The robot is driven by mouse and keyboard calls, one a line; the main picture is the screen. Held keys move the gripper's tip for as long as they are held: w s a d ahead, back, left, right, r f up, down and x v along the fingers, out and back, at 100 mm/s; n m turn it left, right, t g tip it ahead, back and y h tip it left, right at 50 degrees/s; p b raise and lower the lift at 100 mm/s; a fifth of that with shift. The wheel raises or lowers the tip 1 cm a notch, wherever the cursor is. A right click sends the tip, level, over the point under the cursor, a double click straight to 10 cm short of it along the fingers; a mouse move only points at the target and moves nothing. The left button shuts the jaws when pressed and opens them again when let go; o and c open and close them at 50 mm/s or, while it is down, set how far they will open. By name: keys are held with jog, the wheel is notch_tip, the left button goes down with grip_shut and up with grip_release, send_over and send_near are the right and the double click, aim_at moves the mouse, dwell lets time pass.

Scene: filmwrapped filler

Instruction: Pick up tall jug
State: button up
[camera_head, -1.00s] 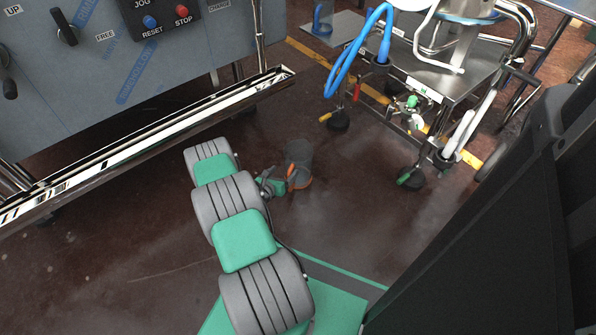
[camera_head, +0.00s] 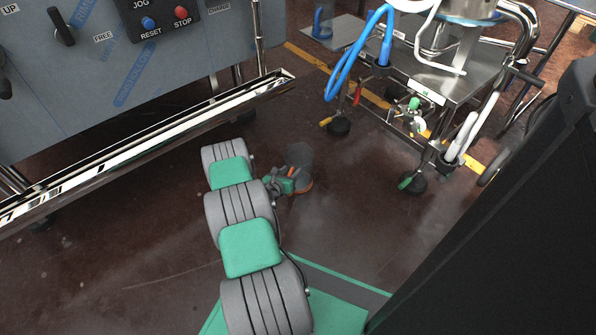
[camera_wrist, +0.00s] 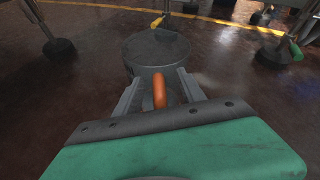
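A dark grey jug (camera_head: 300,155) with an orange handle and orange lower edge stands on the brown floor in the head view. In the wrist view the jug (camera_wrist: 155,50) stands upright straight ahead, its round dark top towards me. Its orange handle (camera_wrist: 159,92) points at my gripper. My gripper (camera_wrist: 158,88) is open, with one finger on each side of the handle and gaps showing between. In the head view my gripper (camera_head: 288,185) is right at the jug's near side and partly covers it.
A steel trolley (camera_head: 440,75) with blue hoses and castors stands behind to the right. A grey control cabinet (camera_head: 120,60) with a steel rail (camera_head: 150,140) is at the left. A blue jug-like vessel (camera_head: 322,20) stands at the back. Floor around the jug is clear.

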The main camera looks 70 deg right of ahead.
grip_shut()
dwell(0.8)
